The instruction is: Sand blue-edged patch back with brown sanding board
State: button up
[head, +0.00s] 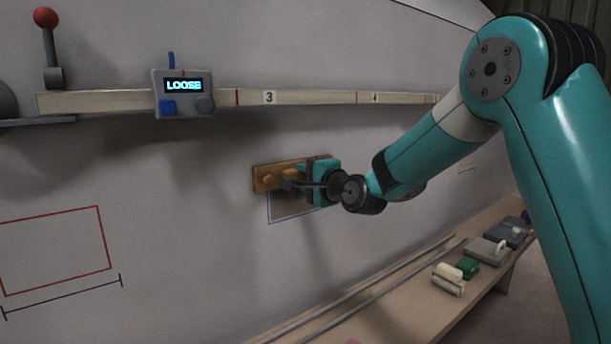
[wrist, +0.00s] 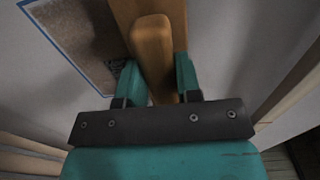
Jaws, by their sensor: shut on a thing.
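The brown sanding board (head: 268,178) lies along the grey hull wall in the head view, over the upper part of the blue-edged patch (head: 285,209). I cannot tell whether it touches the surface. My gripper (head: 294,184) is shut on the board's handle. In the wrist view the handle (wrist: 153,55) stands between the two teal fingers of my gripper (wrist: 158,85). The patch (wrist: 75,41) shows there at upper left, dark and speckled inside a blue-grey edge. The board and my gripper hide part of the patch in the head view.
A wooden batten (head: 320,97) with numbered marks runs above, carrying a grey box (head: 183,93) reading "LOOSE". A red outline (head: 55,250) is at lower left. A bench (head: 400,285) below holds rods, rollers (head: 448,278), a green block (head: 467,267) and grey tools (head: 487,251).

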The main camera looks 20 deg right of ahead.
jog(key=shift+s+f+b, duration=0.15)
jog(key=shift+f+b, duration=4.2)
jog(key=shift+f, duration=1.8)
jog(key=shift+w+r+p, duration=0.2)
jog(key=shift+r+p, duration=5.95)
jog(key=shift+r, duration=0.65)
jog(key=shift+s+f+b, duration=0.2)
jog(key=shift+f+b, duration=5.15)
jog(key=shift+f, duration=1.5)
jog(key=shift+o, duration=1.4)
jog(key=shift+r, duration=0.1)
jog(key=shift+c, duration=1.4)
jog(key=shift+s, duration=0.1)
jog(key=shift+s+d, duration=0.25)
jog(key=shift+s, duration=0.2)
jog(key=shift+s+b, duration=0.15)
jog(key=shift+b, duration=0.15)
